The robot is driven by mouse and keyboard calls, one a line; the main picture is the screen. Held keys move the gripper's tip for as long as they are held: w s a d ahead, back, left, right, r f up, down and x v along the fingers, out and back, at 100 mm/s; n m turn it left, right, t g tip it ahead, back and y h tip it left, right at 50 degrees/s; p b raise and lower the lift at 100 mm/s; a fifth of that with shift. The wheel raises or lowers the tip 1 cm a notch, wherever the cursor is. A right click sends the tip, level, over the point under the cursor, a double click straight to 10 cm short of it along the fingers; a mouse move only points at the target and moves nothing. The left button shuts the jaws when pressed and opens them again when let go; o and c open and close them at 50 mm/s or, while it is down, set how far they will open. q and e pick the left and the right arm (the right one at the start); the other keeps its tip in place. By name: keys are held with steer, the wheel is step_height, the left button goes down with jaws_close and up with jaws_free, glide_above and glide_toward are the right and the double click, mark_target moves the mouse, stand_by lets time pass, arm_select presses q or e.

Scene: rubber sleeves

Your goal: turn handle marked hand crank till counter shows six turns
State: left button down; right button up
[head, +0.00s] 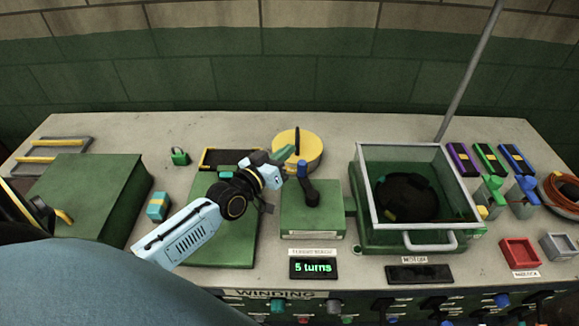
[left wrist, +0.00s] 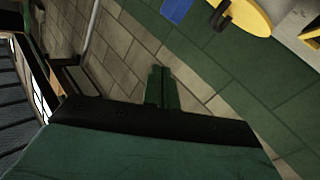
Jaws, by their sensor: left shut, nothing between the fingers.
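The hand crank has a black arm (head: 311,194) with a blue knob (head: 302,170), on top of a green box (head: 312,220). Its knob points toward the back of the bench. The counter (head: 313,267) in front of the box reads "5 turns". My left gripper (head: 287,152) is shut and empty, just behind and left of the knob, apart from it as far as I can tell. Its green fingers show pressed together in the left wrist view (left wrist: 162,88). My right gripper is not in view.
A yellow round drum (head: 312,143) stands behind the crank box. A clear-lidded green case (head: 362,235) stands to the right. A green box (head: 95,190), a teal block (head: 158,206) and a green padlock (head: 180,156) lie to the left. Coloured blocks and trays fill the far right.

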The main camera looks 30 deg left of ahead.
mark_target(307, 182)
arm_select(q)
steer(key=s+f+n+b, duration=0.1)
steer(key=s+f+n, duration=0.1)
steer(key=s+n, duration=0.2)
steer(key=s+a+f+n+y+b, duration=0.1)
steer(key=s+f+n, duration=0.2)
steer(key=n, duration=0.3)
steer(key=s+a+f+n+b, duration=0.1)
steer(key=s+f+n+b, duration=0.1)
steer(key=s+n, duration=0.3)
steer(key=shift+s+f+y, duration=0.3)
steer(key=shift+s+y, duration=0.05)
steer(key=shift+y, duration=0.05)
steer(key=shift+s+n, duration=0.15)
steer(key=shift+n, duration=0.15)
steer(key=w, duration=0.4)
steer(key=w+d, duration=0.1)
steer(key=w, duration=0.3)
steer(key=w+d+p, duration=0.1)
steer(key=w, duration=0.3)
steer(key=shift+w+d, duration=0.35)
steer(key=shift+d, duration=0.1)
steer(key=shift+a, duration=0.1)
